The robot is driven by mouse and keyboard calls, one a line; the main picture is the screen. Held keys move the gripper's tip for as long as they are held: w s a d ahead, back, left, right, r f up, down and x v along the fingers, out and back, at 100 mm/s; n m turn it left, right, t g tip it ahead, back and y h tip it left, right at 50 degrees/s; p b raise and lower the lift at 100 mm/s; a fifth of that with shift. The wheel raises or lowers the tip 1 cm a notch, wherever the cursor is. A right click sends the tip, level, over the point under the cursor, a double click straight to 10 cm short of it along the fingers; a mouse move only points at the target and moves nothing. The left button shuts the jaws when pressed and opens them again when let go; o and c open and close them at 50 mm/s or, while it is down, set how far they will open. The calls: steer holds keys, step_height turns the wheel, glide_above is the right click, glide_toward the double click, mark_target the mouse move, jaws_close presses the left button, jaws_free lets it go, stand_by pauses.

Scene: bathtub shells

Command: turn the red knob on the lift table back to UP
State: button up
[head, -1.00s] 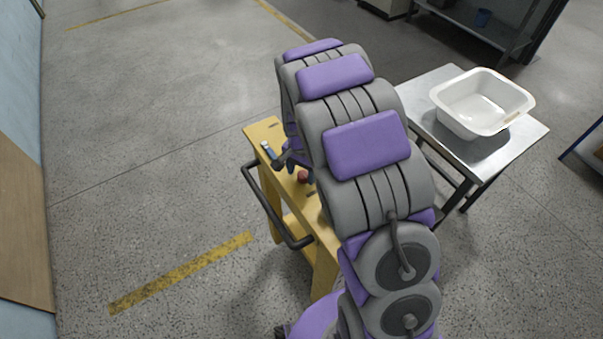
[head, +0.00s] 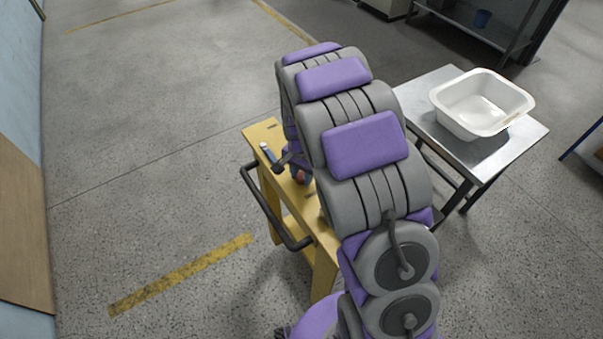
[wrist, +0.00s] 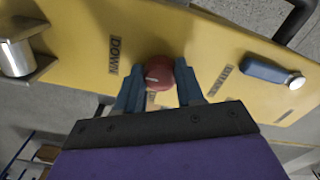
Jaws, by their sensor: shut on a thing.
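A DOWN label (wrist: 115,55) lies left of the knob in the wrist view. Another label (wrist: 221,80) lies to its right, too blurred to read. In the head view the knob (head: 299,178) is small and partly covered by my gripper, beside my arm.
A blue handle-like part with a pale end (wrist: 265,71) lies right of the knob in the wrist view, and a metal cylinder (wrist: 16,57) is at the left. A dark push bar (head: 270,207) runs along the lift table's side. A white tub (head: 482,103) stands on a steel table at right.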

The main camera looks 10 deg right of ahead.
steer(key=shift+n, duration=0.3)
steer(key=n+p, duration=0.2)
steer(key=n, duration=0.1)
steer(key=shift+n, duration=0.3)
steer(key=n+p, duration=0.1)
steer(key=n, duration=0.3)
steer(key=shift+n, duration=0.3)
steer(key=n+p, duration=0.2)
steer(key=n, duration=0.2)
steer(key=shift+d+r, duration=0.1)
steer(key=shift+w+n+p, duration=0.1)
steer(key=shift+n+p, duration=0.7)
steer(key=shift+n, duration=1.7)
steer(key=o, duration=1)
steer(key=shift+o, duration=0.2)
